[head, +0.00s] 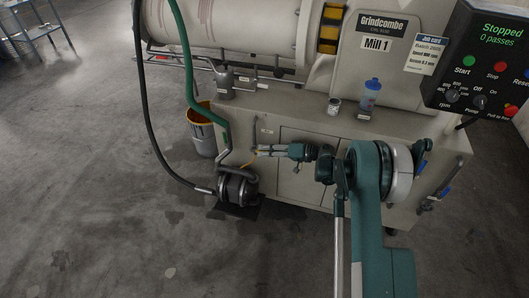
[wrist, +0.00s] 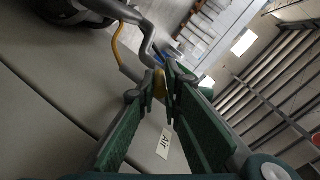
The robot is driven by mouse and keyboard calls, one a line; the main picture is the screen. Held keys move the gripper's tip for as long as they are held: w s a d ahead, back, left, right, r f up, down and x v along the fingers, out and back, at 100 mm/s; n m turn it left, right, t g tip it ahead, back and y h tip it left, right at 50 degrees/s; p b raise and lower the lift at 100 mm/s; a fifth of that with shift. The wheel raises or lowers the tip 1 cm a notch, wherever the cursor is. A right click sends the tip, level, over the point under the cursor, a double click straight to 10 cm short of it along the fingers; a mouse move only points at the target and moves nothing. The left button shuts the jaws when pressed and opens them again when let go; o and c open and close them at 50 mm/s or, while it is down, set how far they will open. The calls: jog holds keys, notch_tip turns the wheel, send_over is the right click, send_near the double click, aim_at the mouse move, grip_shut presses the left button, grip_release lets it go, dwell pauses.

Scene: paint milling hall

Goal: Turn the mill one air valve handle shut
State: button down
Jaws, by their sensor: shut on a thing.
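My gripper (head: 260,150) reaches left along the front of the Mill 1 cabinet (head: 255,110) in the head view. In the wrist view my gripper (wrist: 165,82) has its green-padded fingers closed on a small yellow handle (wrist: 160,84), the air valve handle. The fingers cover most of the handle, so its angle is hard to tell. A grey bent pipe (wrist: 149,44) lies just beyond the fingertips. A white label reading "Air" (wrist: 165,143) is on the cabinet below the fingers. In the head view the handle is too small to make out clearly.
A black pump (head: 237,187) stands on the floor with a dark hose and a green hose (head: 190,80) nearby. The control panel (head: 485,65) reads "Stopped".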

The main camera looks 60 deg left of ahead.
jog(key=shift+s+f, duration=0.1)
jog(key=shift+s, duration=0.05)
jog(key=c, duration=2.5)
grip_release()
jog(key=shift+o, duration=0.2)
jog(key=shift+r, duration=5.05)
